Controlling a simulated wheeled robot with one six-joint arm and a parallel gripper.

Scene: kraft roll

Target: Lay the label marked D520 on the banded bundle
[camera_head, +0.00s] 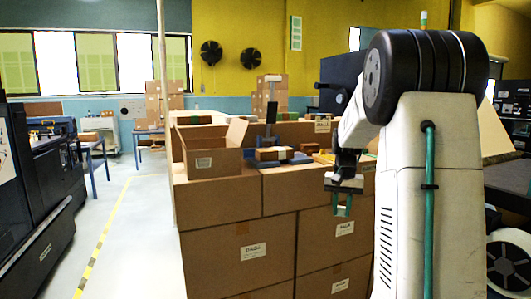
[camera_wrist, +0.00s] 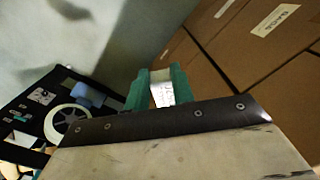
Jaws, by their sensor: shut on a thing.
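My gripper (camera_head: 342,208), with green fingers, hangs in front of the stacked cartons, below their top surface. In the wrist view my gripper (camera_wrist: 157,92) is shut on a small white label (camera_wrist: 162,92); its print is too small and blurred to read. A brown bundle with a paler band (camera_head: 273,153) lies on top of the carton stack, up and left of my gripper and apart from it. I cannot tell for sure whether this is the task's banded bundle, as similar brown packs lie behind it.
An open carton (camera_head: 208,161) stands at the left of the stack top. The large cartons (camera_head: 238,245) form a wall beside my gripper. A blue stand with an upright post (camera_head: 270,110) is behind the bundle. Clear floor (camera_head: 140,230) lies left of the stack.

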